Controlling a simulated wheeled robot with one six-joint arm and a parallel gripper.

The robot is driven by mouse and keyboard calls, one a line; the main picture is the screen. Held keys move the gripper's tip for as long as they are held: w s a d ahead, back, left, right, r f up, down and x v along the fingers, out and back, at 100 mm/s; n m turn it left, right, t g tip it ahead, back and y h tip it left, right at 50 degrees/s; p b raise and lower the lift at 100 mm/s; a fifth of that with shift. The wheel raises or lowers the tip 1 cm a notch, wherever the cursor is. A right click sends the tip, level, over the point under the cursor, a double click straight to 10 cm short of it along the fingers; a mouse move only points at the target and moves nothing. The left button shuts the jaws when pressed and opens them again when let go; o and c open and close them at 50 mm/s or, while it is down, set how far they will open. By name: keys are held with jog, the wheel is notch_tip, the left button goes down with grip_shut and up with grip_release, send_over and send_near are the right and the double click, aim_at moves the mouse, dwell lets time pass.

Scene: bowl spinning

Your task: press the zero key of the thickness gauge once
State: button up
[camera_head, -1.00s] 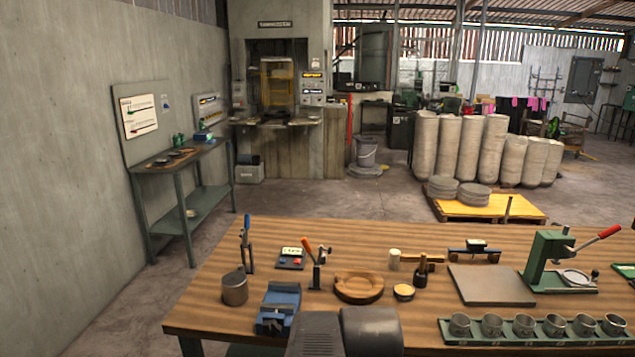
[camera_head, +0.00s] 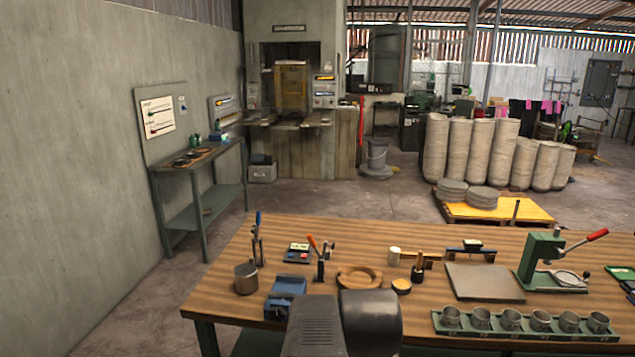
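What looks like the thickness gauge, a small dark box (camera_head: 298,253) with a pale display and a red and a blue key, sits on the wooden bench (camera_head: 225,282) toward its back left. The keys are tiny here and their labels cannot be read. A second small device with a pale display (camera_head: 472,243) stands on a dark bar farther right at the back of the bench. A dark grey part of my arm (camera_head: 343,325) shows at the bottom centre, in front of the bench's near edge. My gripper is not visible.
A wooden ring (camera_head: 359,278), a grey plate (camera_head: 484,282), a green press (camera_head: 541,262) and a cup rack (camera_head: 524,325) lie to the right.

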grip_shut()
dwell(0.3)
dwell(1.3)
